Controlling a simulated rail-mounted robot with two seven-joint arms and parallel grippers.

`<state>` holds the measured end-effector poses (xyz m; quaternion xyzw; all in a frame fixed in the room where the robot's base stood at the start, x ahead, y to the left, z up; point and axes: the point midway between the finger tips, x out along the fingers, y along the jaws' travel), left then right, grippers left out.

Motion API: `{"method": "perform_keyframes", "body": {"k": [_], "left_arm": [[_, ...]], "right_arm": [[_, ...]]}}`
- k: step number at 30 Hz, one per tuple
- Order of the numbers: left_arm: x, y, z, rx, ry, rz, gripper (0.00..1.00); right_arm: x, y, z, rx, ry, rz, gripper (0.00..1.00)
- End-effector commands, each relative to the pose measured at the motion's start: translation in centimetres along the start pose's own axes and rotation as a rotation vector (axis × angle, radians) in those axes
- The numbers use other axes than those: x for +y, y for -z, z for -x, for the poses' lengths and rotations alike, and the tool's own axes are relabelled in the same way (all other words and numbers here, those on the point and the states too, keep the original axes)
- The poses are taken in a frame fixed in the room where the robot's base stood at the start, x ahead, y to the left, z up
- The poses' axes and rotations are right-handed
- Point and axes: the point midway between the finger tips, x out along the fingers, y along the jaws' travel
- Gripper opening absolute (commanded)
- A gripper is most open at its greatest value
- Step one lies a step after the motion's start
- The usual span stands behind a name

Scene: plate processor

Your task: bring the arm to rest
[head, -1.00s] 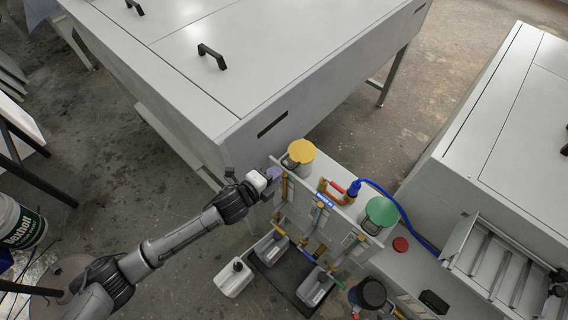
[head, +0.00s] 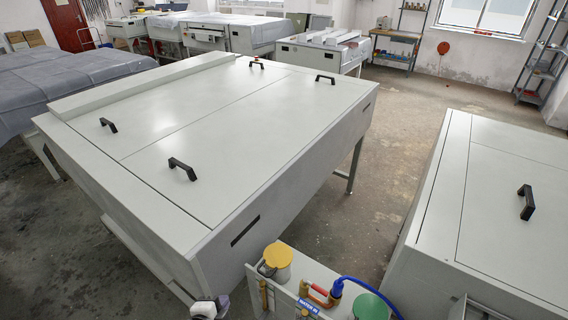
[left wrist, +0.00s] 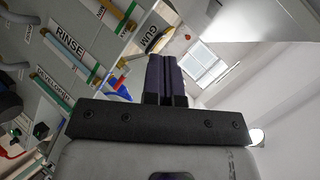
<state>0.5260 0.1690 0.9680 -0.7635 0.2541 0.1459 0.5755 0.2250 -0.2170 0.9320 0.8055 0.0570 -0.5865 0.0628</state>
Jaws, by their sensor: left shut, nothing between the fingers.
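My left gripper (head: 221,301) shows only in part at the bottom edge of the head view, left of the small grey station. In the left wrist view its two dark purple fingers (left wrist: 162,60) are pressed together with nothing between them. They point toward the window side, clear of the pipes. The rest of my left arm is below the head view. My right gripper is in neither view.
The station (head: 318,268) carries a yellow lid (head: 277,255), a green lid (head: 369,306) and a blue hose (head: 362,283). Large grey machines stand behind (head: 215,130) and right (head: 500,200), with floor between. Pipes labelled RINSE and GUM (left wrist: 118,18) are close in the left wrist view.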

Motion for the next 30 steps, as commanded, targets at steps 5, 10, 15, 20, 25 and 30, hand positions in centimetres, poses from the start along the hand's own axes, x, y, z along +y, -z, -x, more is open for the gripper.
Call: {"method": "perform_keyframes", "body": {"k": [5,10,15,20,25,30], "left_arm": [[-3.8,-0.5,2.9,-0.155,0.022,0.24,0.0],[-5.7,0.0,6.5,-0.246,0.036,0.483,0.0],[-3.7,-0.1,11.0,-0.326,-0.011,0.737,0.0],[-0.3,-0.8,14.6,-0.366,-0.065,0.908,0.0],[5.1,-2.4,18.1,-0.438,-0.128,1.082,0.0],[11.0,-3.6,20.5,-0.552,-0.217,1.178,0.0]], "right_arm": [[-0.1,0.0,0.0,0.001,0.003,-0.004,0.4],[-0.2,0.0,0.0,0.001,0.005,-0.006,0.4],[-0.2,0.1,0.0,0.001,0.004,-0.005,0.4],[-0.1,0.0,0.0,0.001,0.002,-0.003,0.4],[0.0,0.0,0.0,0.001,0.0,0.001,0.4],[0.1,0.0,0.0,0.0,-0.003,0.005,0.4]]}}
